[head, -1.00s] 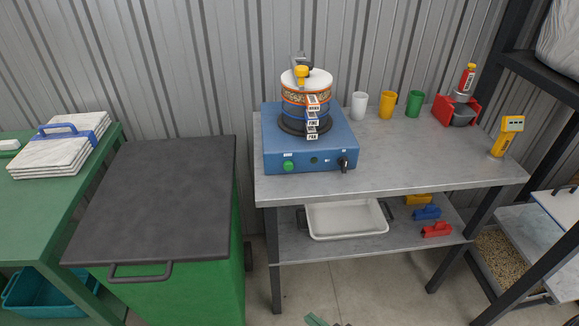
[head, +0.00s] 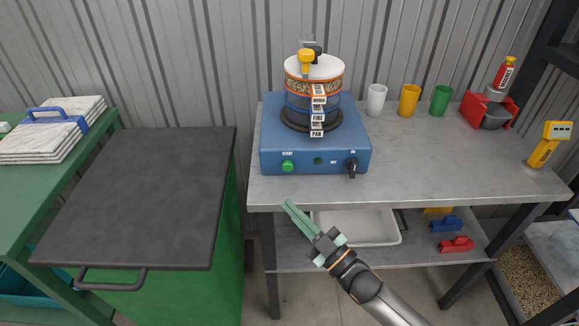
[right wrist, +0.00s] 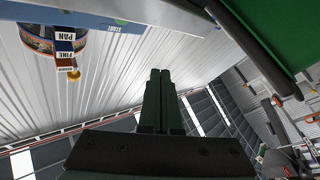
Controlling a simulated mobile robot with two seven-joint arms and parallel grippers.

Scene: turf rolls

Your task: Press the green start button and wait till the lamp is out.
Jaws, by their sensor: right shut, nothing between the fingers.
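The blue shaker base (head: 268,140) stands on the grey workbench. The green start button (head: 288,166) is at the left of its front face under a START label. A small dark green round lamp (head: 318,161) sits right of it and looks unlit. A black knob (head: 352,168) is at the right. My right gripper (head: 289,203) is shut and empty, its fingers pointing up-left at the bench's front edge, below the button and apart from it in the picture. In the right wrist view its fingers (right wrist: 160,72) are together, with the shaker base (right wrist: 88,17) at the upper left. My left gripper is not in view.
A stack of sieves (head: 322,92) with a white lid stands on the shaker base. White, yellow and green cups (head: 409,100) stand to its right. The workbench's front edge (head: 430,199) lies between my arm and the base. A black-topped green bin (head: 150,195) stands left.

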